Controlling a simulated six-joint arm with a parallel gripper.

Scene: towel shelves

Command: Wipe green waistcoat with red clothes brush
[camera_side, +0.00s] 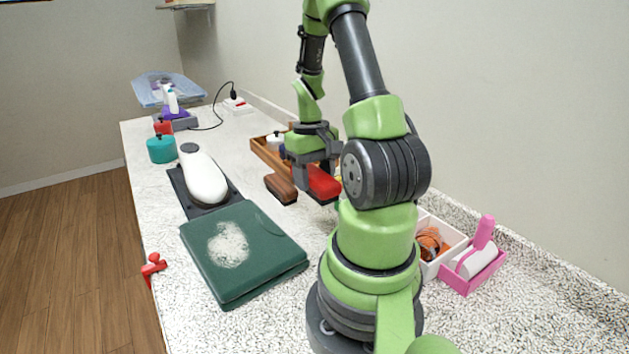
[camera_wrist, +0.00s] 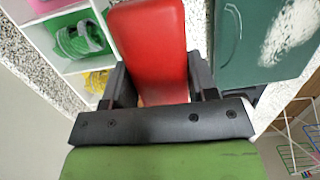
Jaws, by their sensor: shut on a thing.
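The green waistcoat (camera_side: 274,251) lies folded flat on the speckled counter, left of my arm's base. A whitish patch (camera_side: 228,245) covers part of its top. The waistcoat also shows at the upper right of the wrist view (camera_wrist: 238,62). My gripper (camera_side: 305,172) is shut on the red clothes brush (camera_side: 322,183), which also shows between the fingers in the wrist view (camera_wrist: 152,45). The brush is behind and to the right of the waistcoat, apart from it. Whether the brush touches the counter is unclear.
A brown brush (camera_side: 280,189) lies beside the red one, near a wooden tray (camera_side: 262,150). A white sleeve board (camera_side: 205,182) lies behind the waistcoat. A white divided box (camera_side: 449,243) and a pink lint-roller holder (camera_side: 474,270) stand at right. A red clamp (camera_side: 152,266) grips the left edge.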

